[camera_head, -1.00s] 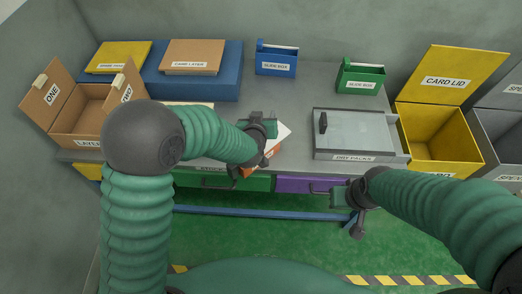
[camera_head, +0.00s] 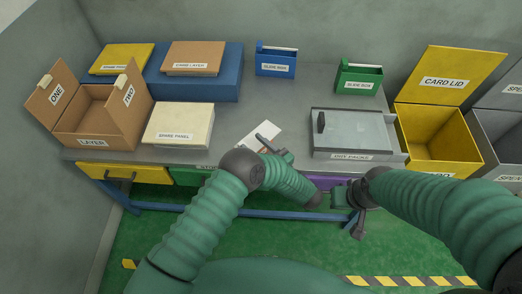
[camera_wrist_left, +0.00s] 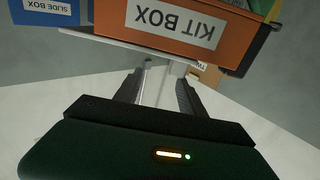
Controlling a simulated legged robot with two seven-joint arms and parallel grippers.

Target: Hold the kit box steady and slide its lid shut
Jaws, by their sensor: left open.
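The orange kit box (camera_wrist_left: 178,22) shows upside down at the top of the left wrist view, its label readable. A pale flat panel, apparently its lid (camera_wrist_left: 120,43), runs along the box's edge. In the head view the pale panel (camera_head: 259,131) shows on the table's front middle, and my left arm hides most of the box. My left gripper (camera_head: 270,143) is over the panel. In the left wrist view its fingers (camera_wrist_left: 158,88) are open, with a pale strip visible between them; contact cannot be told. My right gripper (camera_head: 350,208) is at the table's front edge, its jaws unclear.
A grey tray labelled dry packs (camera_head: 352,133) stands right of the panel, close to my right arm. A cream spare panel (camera_head: 180,125) and an open brown box (camera_head: 85,125) are left. Blue (camera_head: 276,65) and green (camera_head: 358,80) slide boxes stand behind. Bare table lies behind the panel.

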